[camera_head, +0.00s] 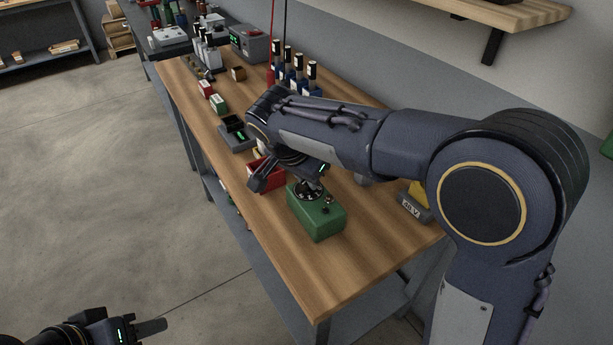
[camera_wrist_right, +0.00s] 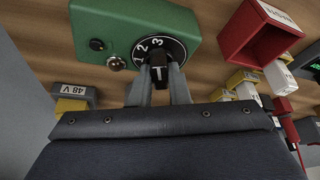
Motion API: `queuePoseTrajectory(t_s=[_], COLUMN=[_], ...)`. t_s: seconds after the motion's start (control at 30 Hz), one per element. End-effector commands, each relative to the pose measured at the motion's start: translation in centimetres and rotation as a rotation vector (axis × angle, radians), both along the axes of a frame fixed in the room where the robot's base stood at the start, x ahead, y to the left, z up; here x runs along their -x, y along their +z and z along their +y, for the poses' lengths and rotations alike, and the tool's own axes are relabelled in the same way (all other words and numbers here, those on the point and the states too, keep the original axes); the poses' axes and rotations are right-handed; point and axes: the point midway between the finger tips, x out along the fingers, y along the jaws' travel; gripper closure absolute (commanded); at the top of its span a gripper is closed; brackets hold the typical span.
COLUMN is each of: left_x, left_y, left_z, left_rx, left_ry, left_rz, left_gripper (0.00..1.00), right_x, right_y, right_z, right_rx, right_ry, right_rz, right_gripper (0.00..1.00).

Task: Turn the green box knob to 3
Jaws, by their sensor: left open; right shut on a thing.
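The green box (camera_head: 316,216) sits on the wooden bench, with its dial and knob on top. In the right wrist view the green box (camera_wrist_right: 112,30) fills the upper left. Its black dial (camera_wrist_right: 176,50) shows white figures, with 2 and 3 readable. The dark knob (camera_wrist_right: 159,60) carries a white mark on the side toward my gripper; its exact setting is unclear. My right gripper (camera_wrist_right: 161,78) is shut on the knob, one finger on each side. In the head view my left gripper (camera_head: 150,328) is at the bottom left, away from the bench, open and empty.
A red open bin (camera_head: 268,172) stands just behind the green box; it also shows in the right wrist view (camera_wrist_right: 246,45). A yellow and grey 48 V block (camera_head: 415,207) is to the right. Several bottles and small boxes stand farther back. The bench's near end is clear.

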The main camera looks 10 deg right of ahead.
Motion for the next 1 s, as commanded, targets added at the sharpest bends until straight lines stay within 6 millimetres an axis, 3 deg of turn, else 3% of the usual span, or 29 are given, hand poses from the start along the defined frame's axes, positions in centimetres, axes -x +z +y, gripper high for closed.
queuePoseTrajectory(t_s=[0.1, 0.13, 0.27, 0.63, 1.0], left_x=[0.0, 0.0, 0.0, 0.0, 0.0], left_y=[0.0, 0.0, 0.0, 0.0, 0.4], left_z=[0.0, 0.0, 0.0, 0.0, 0.0], left_rx=[0.000, 0.000, 0.000, 0.000, 0.000], left_ry=[0.000, 0.000, 0.000, 0.000, 0.000], left_rz=[0.000, 0.000, 0.000, 0.000, 0.000], left_gripper=[0.59, 0.59, 0.59, 0.59, 0.59], right_x=[0.0, 0.0, 0.0, 0.1, 1.7], right_y=[-0.1, -0.1, -0.1, 0.6, 6.0], right_z=[0.0, 0.0, 0.0, 0.2, 1.8], right_rx=[0.001, 0.001, 0.000, -0.001, -0.002], right_ry=[0.000, 0.000, 0.001, 0.002, 0.002], right_rz=[0.002, 0.002, 0.002, -0.001, -0.002], right_gripper=[1.00, 0.81, 0.64, 0.63, 0.63])
